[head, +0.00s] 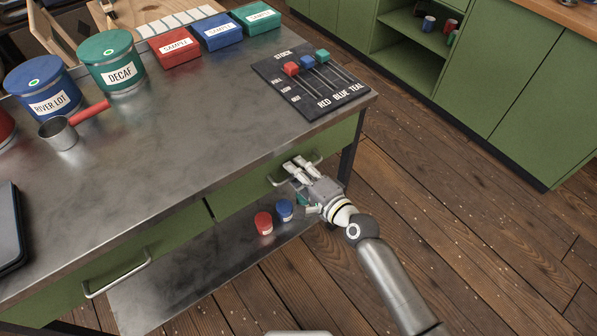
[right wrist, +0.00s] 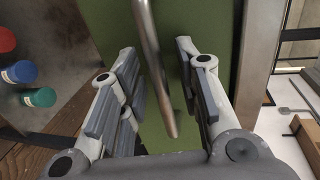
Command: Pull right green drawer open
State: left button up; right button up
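The right green drawer (head: 240,196) sits under the metal tabletop and looks closed. Its bar handle (head: 275,181) is partly hidden by my right gripper (head: 296,168), which is right at it. In the right wrist view the handle (right wrist: 153,65) runs between the two spread fingers of my right gripper (right wrist: 158,95), with gaps on both sides, in front of the green drawer front (right wrist: 100,30). My right gripper is open and holds nothing. My left gripper is not in view.
The left drawer's handle (head: 117,274) is at lower left. A red tin (head: 264,223) and a blue tin (head: 284,210) stand on the lower shelf (head: 170,275). A table leg (head: 350,150) is just right of the drawer. The wooden floor (head: 450,220) in front is clear.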

grip_shut()
jog(key=shift+s+d, duration=0.1)
dwell(0.4)
